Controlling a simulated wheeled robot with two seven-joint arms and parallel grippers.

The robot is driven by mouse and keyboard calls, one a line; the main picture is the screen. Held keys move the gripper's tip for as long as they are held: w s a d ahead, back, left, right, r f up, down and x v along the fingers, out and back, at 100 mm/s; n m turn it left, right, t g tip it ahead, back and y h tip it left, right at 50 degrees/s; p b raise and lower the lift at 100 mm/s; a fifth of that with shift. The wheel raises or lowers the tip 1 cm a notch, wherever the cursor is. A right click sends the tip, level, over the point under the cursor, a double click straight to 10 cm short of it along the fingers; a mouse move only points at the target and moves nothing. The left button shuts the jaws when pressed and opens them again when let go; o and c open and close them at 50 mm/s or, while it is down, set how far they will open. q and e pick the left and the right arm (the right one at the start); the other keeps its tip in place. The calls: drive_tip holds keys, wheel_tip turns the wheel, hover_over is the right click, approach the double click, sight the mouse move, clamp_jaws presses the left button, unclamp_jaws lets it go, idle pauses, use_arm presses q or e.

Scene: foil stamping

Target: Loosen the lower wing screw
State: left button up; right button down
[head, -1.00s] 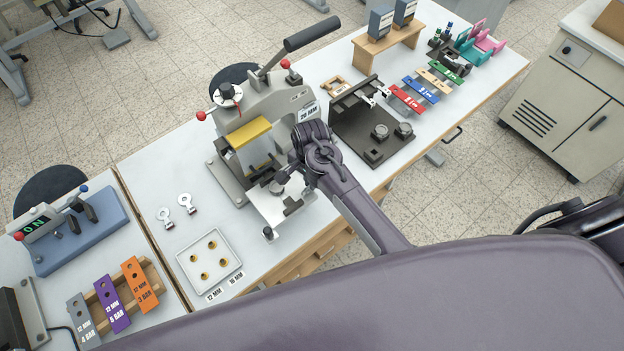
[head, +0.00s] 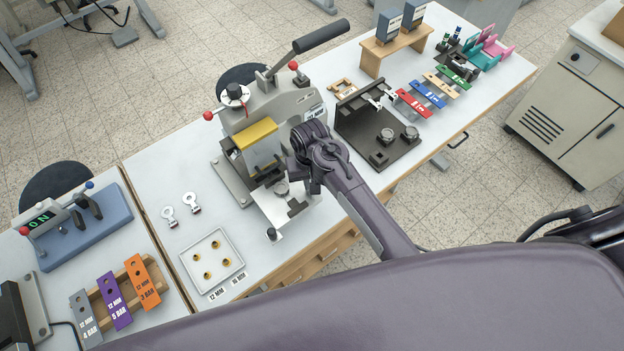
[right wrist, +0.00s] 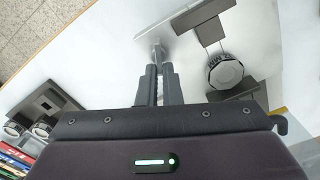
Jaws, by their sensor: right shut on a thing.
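The grey press (head: 268,105) stands on the white table with a yellow block (head: 255,133) on its front and a silver plate (head: 283,211) low at its front. My right gripper (right wrist: 158,78) is shut on a small grey metal piece, the lower wing screw (right wrist: 157,50), at the edge of a pale plate. The fingers cover most of the screw, so its turn cannot be read. In the head view my right arm hides the screw and the fingertips. A round dark-rimmed knob (right wrist: 225,71) is right of the fingers in the wrist view. My left gripper is not in view.
A white tray (head: 190,262) with brass pieces and two ring-headed tags (head: 190,201) lie left of the press. A dark fixture (head: 370,140) and coloured plates (head: 428,93) are to the right. The table's front edge runs just below my right arm.

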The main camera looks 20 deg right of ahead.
drive_tip(key=n, duration=0.3)
drive_tip(key=a+n, duration=0.1)
drive_tip(key=n, duration=0.1)
drive_tip(key=shift+s+f+n, duration=0.15)
drive_tip(key=shift+s+n, duration=0.1)
drive_tip(key=shift+n, duration=0.05)
drive_tip(key=shift+s+a+n, duration=0.1)
drive_tip(key=shift+s+n, duration=0.1)
drive_tip(key=shift+n, duration=1.9)
drive_tip(key=c, duration=1.7)
unclamp_jaws()
drive_tip(key=shift+o, duration=0.7)
drive_tip(key=shift+w, duration=0.1)
